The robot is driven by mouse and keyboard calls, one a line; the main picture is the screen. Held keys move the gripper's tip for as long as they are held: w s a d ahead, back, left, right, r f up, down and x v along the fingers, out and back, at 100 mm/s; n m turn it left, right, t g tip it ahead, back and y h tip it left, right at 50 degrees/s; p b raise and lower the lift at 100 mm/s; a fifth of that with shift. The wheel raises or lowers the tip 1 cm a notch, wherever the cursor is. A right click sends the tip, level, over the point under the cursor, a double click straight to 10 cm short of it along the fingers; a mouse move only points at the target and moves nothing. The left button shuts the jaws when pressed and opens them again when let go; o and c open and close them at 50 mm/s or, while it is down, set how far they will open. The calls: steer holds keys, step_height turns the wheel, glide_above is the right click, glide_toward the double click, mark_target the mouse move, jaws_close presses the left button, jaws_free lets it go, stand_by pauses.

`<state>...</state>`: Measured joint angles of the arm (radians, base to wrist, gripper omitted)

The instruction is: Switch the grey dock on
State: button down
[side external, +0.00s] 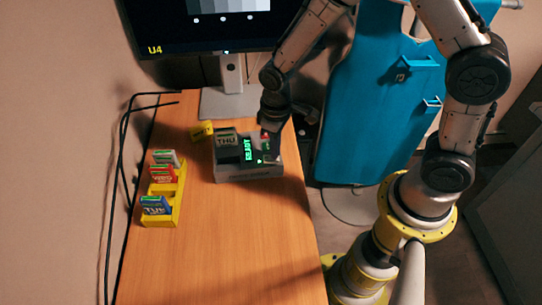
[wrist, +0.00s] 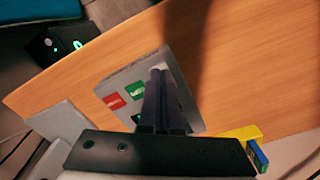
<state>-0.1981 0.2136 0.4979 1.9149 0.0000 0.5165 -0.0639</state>
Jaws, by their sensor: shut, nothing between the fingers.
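The grey dock (side external: 250,173) stands on the wooden table in the side view. A dark cartridge marked THU (side external: 227,140) stands in its left part. A green READY readout (side external: 248,150) shows on its top, with a small red patch to the right. In the wrist view the dock (wrist: 118,78) lies under the fingers, with a red patch (wrist: 112,102) and a green patch (wrist: 136,90) on its face. My gripper (wrist: 160,72) is shut and empty, its tips over the dock. The side view shows my gripper (side external: 267,130) at the dock's right end; contact cannot be told.
A yellow rack (side external: 177,207) at the table's left holds a grey, a red and a blue cartridge (side external: 155,204). A monitor (side external: 205,25) stands at the back. The table front (side external: 220,255) is clear.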

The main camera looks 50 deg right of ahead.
step_height(320, 180, up, 7)
steer(key=shift+f, duration=0.15)
stand_by(0.6)
steer(key=s+d+r+m+t, duration=0.1)
steer(key=s+d+r+t, duration=0.1)
steer(key=r, duration=0.6)
steer(key=s+d+r+m+t, duration=0.1)
steer(key=s+d+r+t, duration=0.15)
steer(key=r, duration=0.45)
steer(key=s+d+r+m+t, duration=0.1)
steer(key=s+d, duration=0.1)
steer(key=s, duration=1.1)
steer(key=shift+s+d, duration=0.15)
steer(key=shift+d, duration=0.05)
